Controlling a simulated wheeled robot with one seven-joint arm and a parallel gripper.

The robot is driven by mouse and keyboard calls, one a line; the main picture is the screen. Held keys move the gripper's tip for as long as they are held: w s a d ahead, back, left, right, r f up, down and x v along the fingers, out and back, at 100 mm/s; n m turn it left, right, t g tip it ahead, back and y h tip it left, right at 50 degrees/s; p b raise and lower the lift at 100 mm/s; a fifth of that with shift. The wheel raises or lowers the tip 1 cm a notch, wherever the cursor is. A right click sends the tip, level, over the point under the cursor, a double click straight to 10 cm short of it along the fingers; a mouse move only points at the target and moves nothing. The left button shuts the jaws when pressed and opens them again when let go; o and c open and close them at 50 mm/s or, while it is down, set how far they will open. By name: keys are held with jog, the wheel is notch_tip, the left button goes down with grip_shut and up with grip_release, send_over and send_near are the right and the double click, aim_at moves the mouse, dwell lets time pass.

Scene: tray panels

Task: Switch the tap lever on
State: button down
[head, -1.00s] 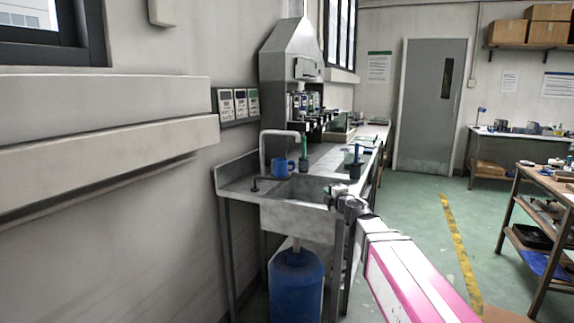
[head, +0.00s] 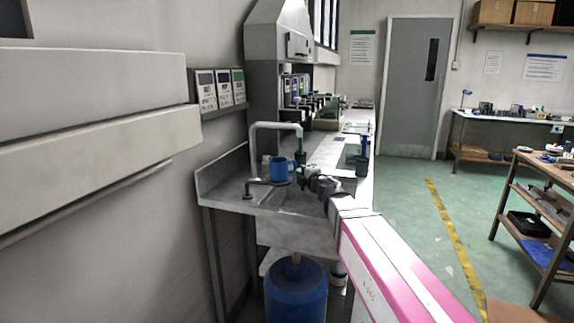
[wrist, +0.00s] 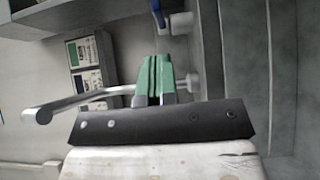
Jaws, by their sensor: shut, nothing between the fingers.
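The tap's pale gooseneck spout (head: 253,150) rises at the back left of the sink (head: 285,226) in the head view. In the wrist view my gripper's green fingertips (wrist: 154,76) are shut together and empty. The spout (wrist: 75,104) lies left of them there, its open end at the left.
The wall with sign panels (head: 222,88) bounds the left.

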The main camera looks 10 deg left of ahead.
jog(key=x, duration=1)
dwell(0.4)
jog(key=shift+w+d+n+g+y, duration=0.2)
jog(key=shift+w+n+g+y, duration=0.35)
jog(key=shift+w, duration=0.4)
jog(key=shift+w+d+n+g+y, duration=0.15)
jog(key=shift+w+n+g+y, duration=0.4)
jog(key=shift+w, duration=0.45)
jog(key=shift+w+d+n+g+y, duration=0.2)
jog(key=shift+w+n+g+y, duration=0.3)
jog(key=shift+w, duration=0.45)
